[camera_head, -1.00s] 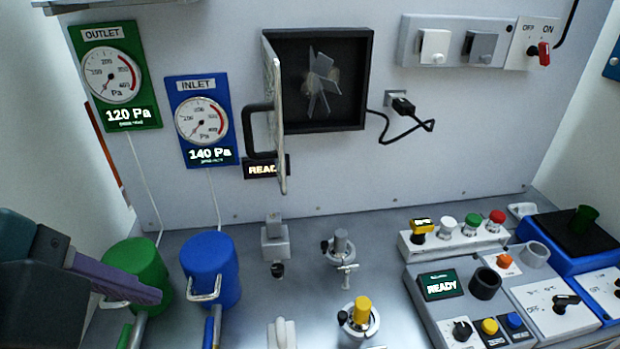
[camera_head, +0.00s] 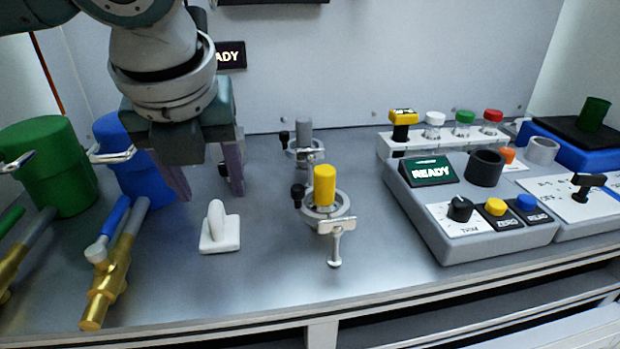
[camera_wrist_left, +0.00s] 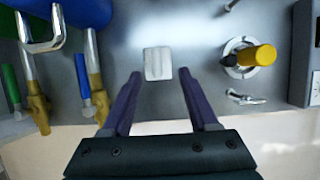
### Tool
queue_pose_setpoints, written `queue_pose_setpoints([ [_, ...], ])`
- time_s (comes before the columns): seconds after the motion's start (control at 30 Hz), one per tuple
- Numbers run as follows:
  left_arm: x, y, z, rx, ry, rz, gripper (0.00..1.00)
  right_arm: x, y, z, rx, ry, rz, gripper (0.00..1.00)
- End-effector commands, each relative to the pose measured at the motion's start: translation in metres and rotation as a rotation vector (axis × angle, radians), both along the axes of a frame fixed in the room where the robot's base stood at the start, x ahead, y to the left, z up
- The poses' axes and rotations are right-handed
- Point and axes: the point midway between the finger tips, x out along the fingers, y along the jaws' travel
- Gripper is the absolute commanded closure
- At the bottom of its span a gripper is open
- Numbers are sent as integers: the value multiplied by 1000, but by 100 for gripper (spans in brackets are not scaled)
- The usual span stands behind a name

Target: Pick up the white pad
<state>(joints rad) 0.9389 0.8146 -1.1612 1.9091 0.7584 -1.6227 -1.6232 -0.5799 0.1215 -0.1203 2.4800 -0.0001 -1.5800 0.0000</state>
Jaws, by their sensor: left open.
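The white pad (camera_head: 220,238) lies on the grey bench, a flat square base with an upright rounded grip on top. It also shows in the left wrist view (camera_wrist_left: 158,64), seen from above, beyond the fingertips and nearly between their lines. My left gripper (camera_head: 212,195) is open and empty, with its two purple fingers pointing down. It is above and behind the pad in the head view, apart from it. My right gripper is not in view.
A yellow-capped fitting (camera_head: 325,187) stands right of the pad. Brass valves with a blue handle (camera_head: 108,222) lie to the left, before the blue canister (camera_head: 122,165) and green canister (camera_head: 50,170). A control panel (camera_head: 480,200) fills the right. Bench around the pad is clear.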

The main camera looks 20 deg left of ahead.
Motion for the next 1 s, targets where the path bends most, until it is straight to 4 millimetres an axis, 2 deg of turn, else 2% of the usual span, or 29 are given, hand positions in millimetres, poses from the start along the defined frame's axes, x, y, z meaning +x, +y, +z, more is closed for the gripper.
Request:
queue_pose_setpoints([
  [0.17, 3, 4, -17, 0, 2, -1, 40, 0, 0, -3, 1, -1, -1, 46],
  [0.4, 10, 14, -51, -1, 1, 0, 40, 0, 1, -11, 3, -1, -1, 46],
  [0.7, 13, 15, -57, 0, -1, -3, 40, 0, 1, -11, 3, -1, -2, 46],
  [0.77, 13, 15, -57, 0, -1, -3, 44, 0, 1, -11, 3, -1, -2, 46],
  [1.0, 13, 15, -57, -1, -2, -2, 72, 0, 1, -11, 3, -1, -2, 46],
])
